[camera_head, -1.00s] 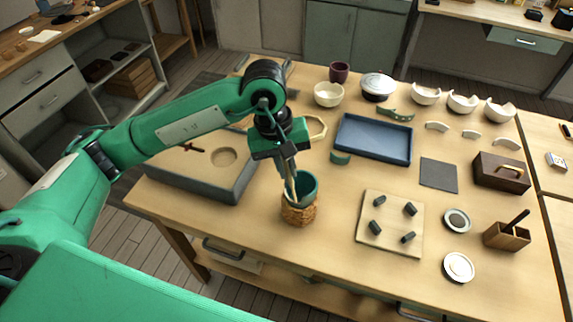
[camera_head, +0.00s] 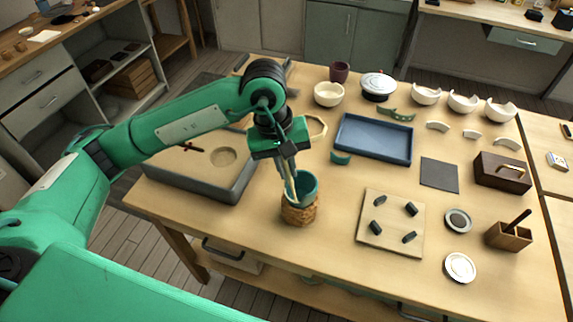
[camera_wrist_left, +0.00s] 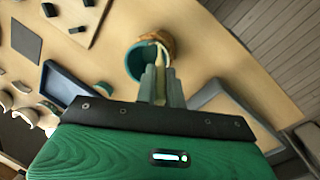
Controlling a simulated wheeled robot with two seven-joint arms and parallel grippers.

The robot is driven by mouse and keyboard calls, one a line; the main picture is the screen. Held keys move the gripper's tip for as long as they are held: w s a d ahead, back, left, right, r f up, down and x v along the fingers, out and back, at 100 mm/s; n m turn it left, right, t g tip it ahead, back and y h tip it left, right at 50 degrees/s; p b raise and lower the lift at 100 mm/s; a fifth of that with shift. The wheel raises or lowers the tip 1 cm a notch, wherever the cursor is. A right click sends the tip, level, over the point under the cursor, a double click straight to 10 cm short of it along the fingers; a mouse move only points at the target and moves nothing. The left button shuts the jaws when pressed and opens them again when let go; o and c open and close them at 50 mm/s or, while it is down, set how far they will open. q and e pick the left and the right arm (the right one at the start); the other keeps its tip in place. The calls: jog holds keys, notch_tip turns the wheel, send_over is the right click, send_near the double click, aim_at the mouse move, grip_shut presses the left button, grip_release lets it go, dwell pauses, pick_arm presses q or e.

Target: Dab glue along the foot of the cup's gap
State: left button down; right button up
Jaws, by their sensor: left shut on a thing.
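A teal cup (camera_head: 308,184) stands upright in a rough brown ring-shaped holder (camera_head: 300,215) near the table's front edge. It also shows in the left wrist view (camera_wrist_left: 134,64). My left gripper (camera_head: 287,168) is above the cup, pointing down, and is shut on a thin pale stick-like applicator (camera_wrist_left: 162,57). The applicator's lower end reaches down at the cup's near-left side; whether it touches the cup I cannot tell. The gap's foot and any glue on it are not clear. A small curved teal piece (camera_head: 341,158) lies apart beside the blue tray. My right gripper is not in view.
A grey sand-filled box (camera_head: 235,190) is left of the cup. The blue tray (camera_head: 345,133), a board with dark pegs (camera_head: 392,222), a dark mat (camera_head: 439,174) and a wooden brush holder (camera_head: 508,238) lie to the right. Pale bowls stand at the back.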

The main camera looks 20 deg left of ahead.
pick_arm(q)
jog(key=shift+r+b, duration=0.1)
jog(key=shift+b, duration=0.3)
jog(key=shift+r+p, duration=1.2)
jog(key=shift+r, duration=2.9)
